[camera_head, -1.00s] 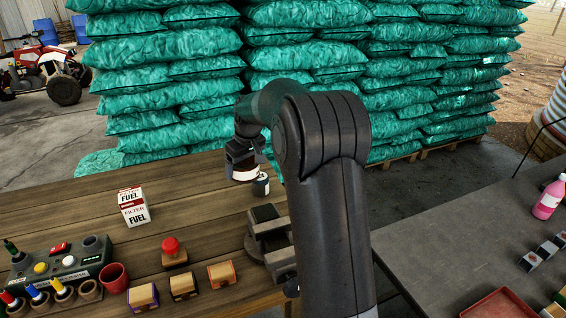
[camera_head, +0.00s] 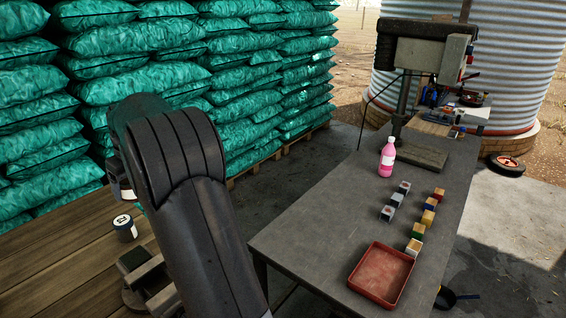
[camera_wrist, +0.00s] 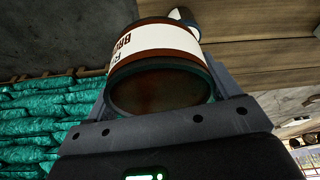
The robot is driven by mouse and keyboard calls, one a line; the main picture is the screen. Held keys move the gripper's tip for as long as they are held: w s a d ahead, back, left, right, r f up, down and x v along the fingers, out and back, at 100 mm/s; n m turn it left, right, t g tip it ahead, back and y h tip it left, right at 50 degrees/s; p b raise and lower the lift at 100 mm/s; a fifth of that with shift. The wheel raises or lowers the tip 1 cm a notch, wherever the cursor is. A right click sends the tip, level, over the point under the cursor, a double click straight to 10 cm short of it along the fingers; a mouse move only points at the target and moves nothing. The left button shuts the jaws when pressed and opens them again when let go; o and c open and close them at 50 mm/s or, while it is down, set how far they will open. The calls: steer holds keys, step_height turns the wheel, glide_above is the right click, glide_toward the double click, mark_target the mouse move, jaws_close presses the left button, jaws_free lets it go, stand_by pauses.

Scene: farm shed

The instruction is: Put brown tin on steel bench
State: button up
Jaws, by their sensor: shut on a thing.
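The brown tin (camera_wrist: 160,88), with a white label, is between the fingers of my gripper (camera_wrist: 160,70) in the wrist view. My gripper is shut on it, and the tin's dark round end faces the camera. In the head view my arm hides most of the gripper; a small pale part of the tin (camera_head: 127,194) shows left of the arm, above the wooden table (camera_head: 60,250). The steel bench (camera_head: 310,230) stands to the right, apart from the gripper, with a bare grey stretch at its near left.
On the steel bench are a red tray (camera_head: 381,274), a pink bottle (camera_head: 387,158), several small blocks (camera_head: 428,217) and a drill press (camera_head: 420,60). A dark white-labelled tin (camera_head: 125,228) and a vise (camera_head: 145,275) sit on the wooden table. Green sacks (camera_head: 150,60) rise behind.

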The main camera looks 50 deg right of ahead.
steer(key=s+d+m+h, duration=0.1)
steer(key=s+d+m, duration=0.15)
steer(key=d, duration=0.65)
steer(key=s+d+m, duration=0.2)
steer(key=s+d, duration=0.2)
steer(key=d, duration=0.5)
steer(key=s+d+m+g+h, duration=0.15)
steer(key=s+d+m, duration=0.75)
steer(key=s+d, duration=2.05)
glide_above(299, 230)
steer(key=shift+h, duration=0.35)
steer(key=f, duration=2.9)
steer(key=shift+s+a+f, duration=0.2)
steer(key=shift+s+a, duration=0.05)
steer(key=shift+a, duration=0.1)
steer(key=shift+f, duration=2)
steer(key=shift+f, duration=0.2)
steer(key=o, duration=1.1)
steer(key=shift+o, duration=0.2)
